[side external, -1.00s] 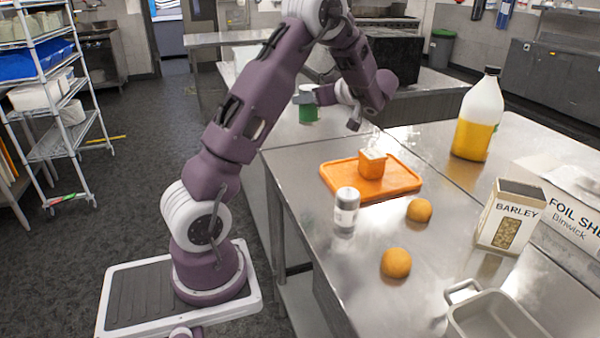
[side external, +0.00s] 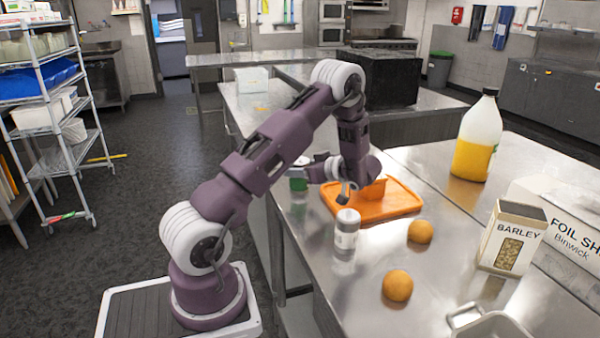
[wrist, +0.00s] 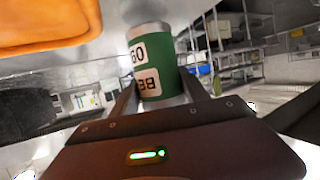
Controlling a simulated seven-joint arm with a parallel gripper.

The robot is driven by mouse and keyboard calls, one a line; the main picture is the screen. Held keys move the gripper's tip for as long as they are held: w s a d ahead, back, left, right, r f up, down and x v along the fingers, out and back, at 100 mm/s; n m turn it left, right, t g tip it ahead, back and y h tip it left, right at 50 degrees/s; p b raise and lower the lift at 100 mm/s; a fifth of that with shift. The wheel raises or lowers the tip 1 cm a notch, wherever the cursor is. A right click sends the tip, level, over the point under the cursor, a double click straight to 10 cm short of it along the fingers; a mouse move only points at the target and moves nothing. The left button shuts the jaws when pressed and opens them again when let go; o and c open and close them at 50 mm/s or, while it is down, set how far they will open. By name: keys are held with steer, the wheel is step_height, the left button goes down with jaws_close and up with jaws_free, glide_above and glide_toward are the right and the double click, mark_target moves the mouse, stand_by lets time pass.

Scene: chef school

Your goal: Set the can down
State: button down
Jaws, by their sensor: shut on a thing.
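The green can (side external: 298,182) with a pale top is in my gripper, at the left edge of the steel table in the side view. It also shows in the wrist view (wrist: 170,55), with white label patches, between my two fingers. My gripper (side external: 311,174) is shut on the can. The can looks upright and low, close to table height, to the left of the orange tray (side external: 400,201). I cannot tell whether its base touches the table.
A white-capped shaker (side external: 347,232) and two oranges (side external: 420,231) (side external: 397,285) stand nearer the camera. A barley box (side external: 510,238), a yellow jug (side external: 477,140) and a grey pan (side external: 490,325) stand to the right.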

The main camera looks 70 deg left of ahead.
steer(key=shift+f, duration=0.3)
steer(key=shift+f, duration=0.1)
steer(key=c, duration=0.6)
jaws_free()
steer(key=shift+o, duration=0.2)
